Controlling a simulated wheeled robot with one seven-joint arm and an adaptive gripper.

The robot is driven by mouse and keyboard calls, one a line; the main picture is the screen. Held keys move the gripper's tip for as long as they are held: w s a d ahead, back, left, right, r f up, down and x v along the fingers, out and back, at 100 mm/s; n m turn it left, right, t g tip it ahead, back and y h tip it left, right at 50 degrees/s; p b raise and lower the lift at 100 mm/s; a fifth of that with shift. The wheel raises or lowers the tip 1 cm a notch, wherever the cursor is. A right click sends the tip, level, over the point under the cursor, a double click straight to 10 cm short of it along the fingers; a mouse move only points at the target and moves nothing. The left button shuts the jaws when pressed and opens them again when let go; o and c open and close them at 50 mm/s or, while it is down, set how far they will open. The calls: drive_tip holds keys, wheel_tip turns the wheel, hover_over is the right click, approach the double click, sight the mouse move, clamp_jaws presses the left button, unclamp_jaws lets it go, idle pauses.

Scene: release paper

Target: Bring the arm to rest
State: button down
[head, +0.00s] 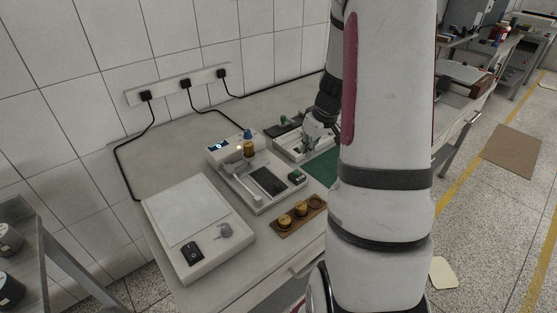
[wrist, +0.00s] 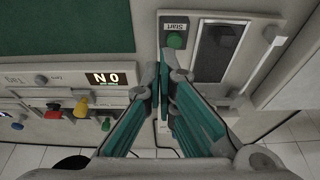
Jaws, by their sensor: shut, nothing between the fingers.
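My gripper (wrist: 165,92) is in the middle of the wrist view, with its teal-lined fingers closed together and nothing between them. In the head view my gripper (head: 312,142) is small and hangs above the bench by the machines in the middle, left of my large white arm. My arm covers much of the right half of the head view and hides part of the bench. In the wrist view the fingertips are just below a green Start button (wrist: 175,40); I cannot tell the gap to the panel.
A white device (head: 262,205) with a dark window stands on the bench (head: 170,148). A flat white unit (head: 190,262) is at front left. A brown holder (head: 283,230) carries gold-coloured pieces. A green mat (head: 323,168) lies beyond. A lit display (wrist: 105,79) reads "NO".

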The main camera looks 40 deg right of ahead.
drive_tip(key=a+r+n, duration=0.1)
drive_tip(key=a+r, duration=1.4)
drive_tip(key=a, duration=0.5)
drive_tip(key=s+a+r, duration=0.3)
drive_tip(key=s+a, duration=0.3)
drive_tip(key=s, duration=0.1)
drive_tip(key=s+a+r+t, duration=0.1)
drive_tip(key=s+a+r, duration=0.2)
drive_tip(key=s+a, duration=0.3)
drive_tip(key=shift+s+t, duration=0.3)
drive_tip(key=shift+s, duration=0.7)
idle(3.7)
